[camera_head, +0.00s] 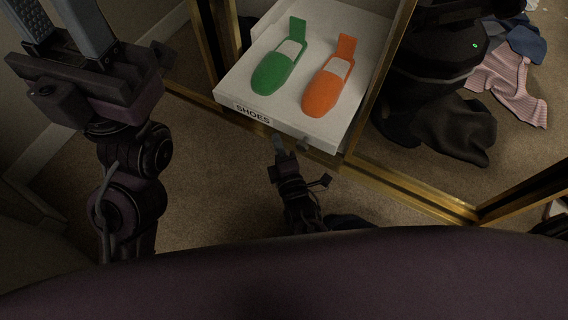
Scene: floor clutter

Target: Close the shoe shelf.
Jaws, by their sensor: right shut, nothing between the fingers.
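The shoe shelf (232,84) is a white tray with a "SHOES" label on its front face. It sticks out toward me from a gold-framed unit. A green shoe (272,75) and an orange shoe (322,95) lie on it side by side. My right gripper (281,146) is shut and empty, with its tips close to the shelf's front face, right of the label. I cannot tell whether they touch it. My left gripper (62,22) is raised at the upper left, away from the shelf, with its fingers apart and their tips near or past the top edge.
Gold frame posts (207,45) stand beside the shelf, and a gold bottom rail (415,195) runs to the right. Past it, a dark cloth (455,125) and a pink striped cloth (515,88) show, possibly in a mirror.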

